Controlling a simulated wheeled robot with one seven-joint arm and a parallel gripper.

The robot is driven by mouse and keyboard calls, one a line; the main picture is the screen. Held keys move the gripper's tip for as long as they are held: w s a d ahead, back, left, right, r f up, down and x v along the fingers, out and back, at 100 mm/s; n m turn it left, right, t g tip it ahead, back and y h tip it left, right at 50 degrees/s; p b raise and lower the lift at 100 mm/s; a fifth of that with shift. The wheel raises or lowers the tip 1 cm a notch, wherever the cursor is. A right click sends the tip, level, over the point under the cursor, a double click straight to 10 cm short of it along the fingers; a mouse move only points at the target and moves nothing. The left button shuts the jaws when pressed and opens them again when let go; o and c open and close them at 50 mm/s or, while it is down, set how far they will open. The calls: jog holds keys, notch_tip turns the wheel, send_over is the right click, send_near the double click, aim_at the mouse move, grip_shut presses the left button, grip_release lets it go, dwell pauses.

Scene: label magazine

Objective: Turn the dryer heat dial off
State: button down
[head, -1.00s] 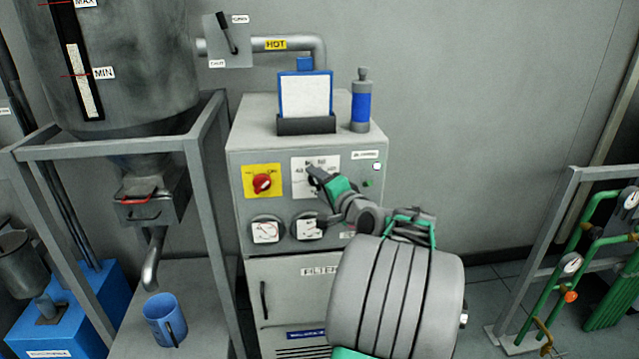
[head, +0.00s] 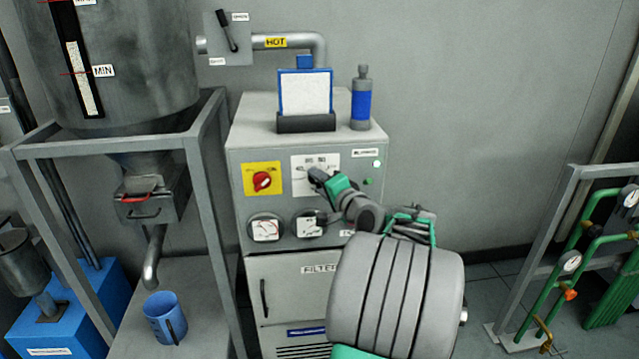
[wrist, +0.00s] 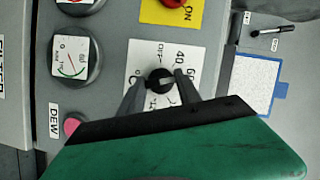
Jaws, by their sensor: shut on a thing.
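The dryer (head: 300,150) is a grey cabinet against the wall. Its heat dial (wrist: 159,75) is a small round black knob on a white scale plate (wrist: 138,58) marked OFF, 40 and 60 in the wrist view. The same plate (head: 331,186) shows in the head view, where my gripper hides the dial. My gripper (wrist: 160,83) is shut on the dial, one finger on each side of it. In the head view my gripper (head: 316,175) is at the plate, reaching in from the right. I cannot tell which mark the dial points to.
A red knob on a yellow plate (head: 262,181) sits left of the dial. Two round gauges (head: 265,229) are below. A pink-red button (wrist: 72,126) marked DEW is near my gripper. A framed white panel (head: 305,93) and a blue-banded bottle (head: 361,105) stand on top.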

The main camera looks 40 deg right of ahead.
jog(key=shift+f+n+b, duration=0.1)
jog(key=shift+n+b, duration=0.2)
jog(key=shift+n, duration=0.1)
jog(key=n+g+b, duration=0.1)
jog(key=n+b, duration=0.1)
jog(key=b, duration=0.1)
jog(key=shift+w+a+n+g+h, duration=0.1)
jog(key=shift+n+g+h, duration=0.2)
jog(key=shift+n+h, duration=0.1)
jog(key=n+g+h+b, duration=0.1)
jog(key=n+b, duration=0.2)
jog(key=b, duration=0.1)
jog(key=shift+a+f+g, duration=0.1)
jog(key=shift+g, duration=0.2)
jog(key=n+g+h+b, duration=0.1)
jog(key=n+b, duration=0.1)
jog(key=b, duration=0.2)
jog(key=shift+w+n+h, duration=0.1)
jog(key=shift+n+h, duration=0.2)
jog(key=shift+a+r+n+g+h+b, duration=0.1)
jog(key=shift+r+n+g+h+b, duration=0.15)
jog(key=shift+n+g+h+b, duration=0.7)
jog(key=shift+n+t+b, duration=0.25)
jog(key=shift+t+b, duration=0.1)
jog(key=shift+b, duration=0.25)
jog(key=c, duration=0.8)
grip_release()
jog(key=shift+r, duration=0.1)
jog(key=shift+c, duration=0.2)
